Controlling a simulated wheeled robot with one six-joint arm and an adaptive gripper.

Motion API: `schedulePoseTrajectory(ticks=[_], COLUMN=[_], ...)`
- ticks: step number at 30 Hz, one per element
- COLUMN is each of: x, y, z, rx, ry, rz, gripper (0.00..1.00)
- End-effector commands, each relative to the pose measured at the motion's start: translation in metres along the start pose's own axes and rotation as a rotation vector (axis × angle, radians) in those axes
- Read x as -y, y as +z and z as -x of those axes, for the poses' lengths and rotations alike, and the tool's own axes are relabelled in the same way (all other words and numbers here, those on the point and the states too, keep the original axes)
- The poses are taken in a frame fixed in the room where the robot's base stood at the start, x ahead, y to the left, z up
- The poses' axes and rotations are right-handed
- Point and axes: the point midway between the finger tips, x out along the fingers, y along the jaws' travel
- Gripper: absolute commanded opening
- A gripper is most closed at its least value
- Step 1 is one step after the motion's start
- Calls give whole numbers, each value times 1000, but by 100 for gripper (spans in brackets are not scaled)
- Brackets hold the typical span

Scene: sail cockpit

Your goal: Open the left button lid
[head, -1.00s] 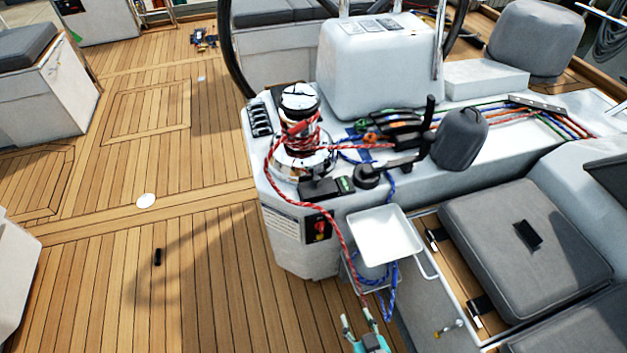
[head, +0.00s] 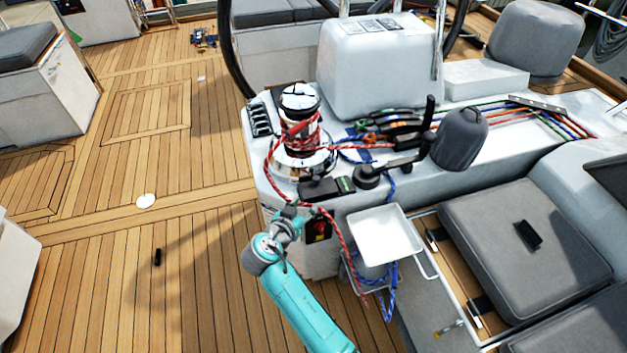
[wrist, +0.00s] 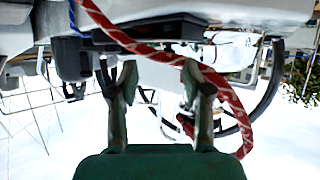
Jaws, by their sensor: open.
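A small black button housing (head: 319,189) lies on the front edge of the white console, with a smaller piece with a green face (head: 345,184) to its right. I take the black part as the left button lid; it looks shut, but it is too small to be sure. My gripper (head: 297,207) is just below and left of it, at the console's front edge. In the wrist view my gripper (wrist: 160,80) is open, with nothing visible between the fingers. A dark flat part (wrist: 178,25) shows beyond the fingertips.
A red rope (head: 330,222) hangs from the chrome winch (head: 300,130) close to my gripper; it also crosses the wrist view (wrist: 215,82). A red switch panel (head: 320,227) is below. A white tray (head: 385,235) stands to the right. Open deck lies left.

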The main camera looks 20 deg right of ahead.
Motion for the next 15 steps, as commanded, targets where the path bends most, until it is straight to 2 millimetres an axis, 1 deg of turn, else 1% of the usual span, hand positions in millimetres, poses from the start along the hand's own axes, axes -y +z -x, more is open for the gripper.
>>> schedulePoseTrajectory(ticks=[1, 3, 6, 11, 15], x=[10, 16, 21, 22, 20], y=[-13, -23, -32, -35, -36], z=[2, 5, 7, 0, -19], rx=[-11, -21, -30, -33, -33], ry=[18, 41, 62, 71, 72], rz=[-24, -48, -68, -77, -76], gripper=[49, 49, 49, 49, 49])
